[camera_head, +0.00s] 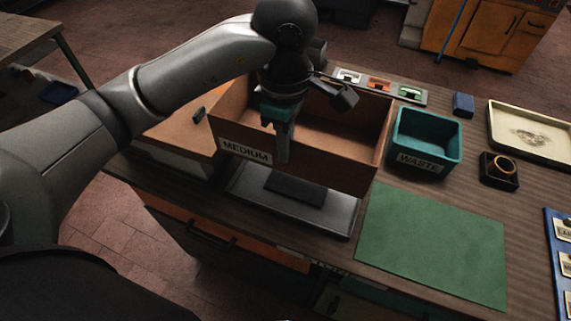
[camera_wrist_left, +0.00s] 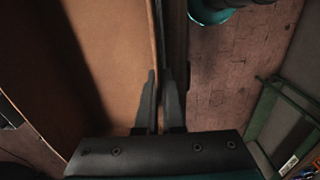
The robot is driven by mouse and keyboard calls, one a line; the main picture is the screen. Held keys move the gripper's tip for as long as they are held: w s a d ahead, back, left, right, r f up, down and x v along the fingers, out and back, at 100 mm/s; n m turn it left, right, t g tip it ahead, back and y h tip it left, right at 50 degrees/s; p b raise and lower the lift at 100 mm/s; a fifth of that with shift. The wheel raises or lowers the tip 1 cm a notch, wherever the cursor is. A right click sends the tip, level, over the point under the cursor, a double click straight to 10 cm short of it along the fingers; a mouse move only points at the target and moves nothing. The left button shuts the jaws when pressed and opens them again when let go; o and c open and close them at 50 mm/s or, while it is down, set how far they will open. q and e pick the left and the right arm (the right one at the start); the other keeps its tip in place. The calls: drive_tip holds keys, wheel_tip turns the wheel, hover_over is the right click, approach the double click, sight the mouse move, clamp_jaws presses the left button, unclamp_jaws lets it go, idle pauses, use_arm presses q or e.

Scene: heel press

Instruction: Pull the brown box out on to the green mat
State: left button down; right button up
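The brown box (camera_head: 335,172) is an open crate with a MEDIUM label on its front, near the middle of the table. My left gripper (camera_head: 283,158) points down at its front wall. In the left wrist view, the fingers (camera_wrist_left: 159,100) lie close on either side of the box's wall (camera_wrist_left: 155,35), with the wall's edge between them. One finger is inside and one outside, and they look closed on it. The green mat (camera_head: 435,245) lies flat and bare to the right of the box and nearer me. My right gripper is not in view.
A grey plate with a dark pad (camera_head: 335,213) lies right in front of the box. A teal WASTE bin (camera_head: 455,150) stands right of the box, behind the mat. A brown-topped block (camera_head: 170,138) is on its left. A black holder (camera_head: 500,181) stands beyond the mat.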

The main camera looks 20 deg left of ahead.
use_arm(q)
wheel_tip(320, 180, up, 3)
drive_tip(key=shift+r, duration=0.2)
drive_tip(key=shift+r+p, duration=1)
drive_tip(key=shift+r, duration=0.55)
drive_tip(key=shift+f, duration=0.1)
